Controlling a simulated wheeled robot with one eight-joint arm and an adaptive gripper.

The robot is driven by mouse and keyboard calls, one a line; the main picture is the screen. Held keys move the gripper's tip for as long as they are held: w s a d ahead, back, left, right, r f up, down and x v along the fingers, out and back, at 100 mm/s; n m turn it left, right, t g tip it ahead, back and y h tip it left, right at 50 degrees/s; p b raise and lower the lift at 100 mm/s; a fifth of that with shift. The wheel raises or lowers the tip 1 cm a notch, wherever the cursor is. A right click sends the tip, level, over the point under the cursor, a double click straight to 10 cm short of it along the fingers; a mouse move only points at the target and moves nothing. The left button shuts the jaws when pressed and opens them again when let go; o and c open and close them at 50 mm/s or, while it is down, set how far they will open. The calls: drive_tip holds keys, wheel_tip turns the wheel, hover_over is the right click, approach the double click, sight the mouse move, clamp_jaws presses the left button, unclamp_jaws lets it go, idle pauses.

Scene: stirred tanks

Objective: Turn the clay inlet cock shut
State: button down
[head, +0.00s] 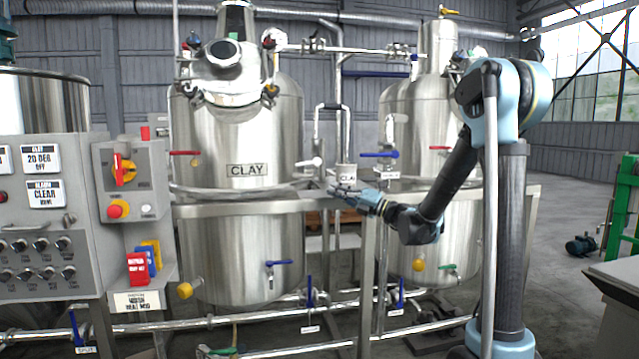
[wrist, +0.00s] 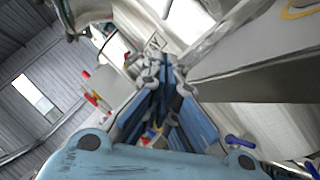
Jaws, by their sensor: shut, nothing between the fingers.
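The steel tank labelled CLAY (head: 246,170) stands left of centre in the head view. A white-handled cock (head: 310,162) sits at its right side, by a vertical pipe. A small white CLAY tag (head: 347,175) hangs just right of it. I cannot tell for sure that this cock is the clay inlet cock. My gripper (head: 337,189) is shut and empty, just below the tag and apart from the white handle, slightly right of it. In the wrist view my gripper's fingertips (wrist: 158,68) are together; what lies past them is too cluttered to identify.
A steel frame rail (head: 250,208) runs in front of the tanks, close to my gripper. A second tank (head: 412,118) with a blue-handled cock (head: 380,154) stands at right. A control panel (head: 45,215) is at left. Lower pipes carry blue levers (head: 309,290).

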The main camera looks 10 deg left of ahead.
approach(298, 165)
drive_tip(key=s+a+f, duration=0.2)
drive_tip(key=a, duration=0.1)
drive_tip(key=shift+w+a+r, duration=0.8)
drive_tip(key=shift+w+r, duration=0.05)
drive_tip(key=shift+w, duration=0.05)
drive_tip(key=shift+w+a+r, duration=0.2)
drive_tip(key=shift+w+r, duration=0.15)
drive_tip(key=shift+w, duration=0.1)
drive_tip(key=shift+w+a+r, duration=0.25)
drive_tip(key=shift+a+r, duration=0.1)
drive_tip(key=shift+r, duration=0.3)
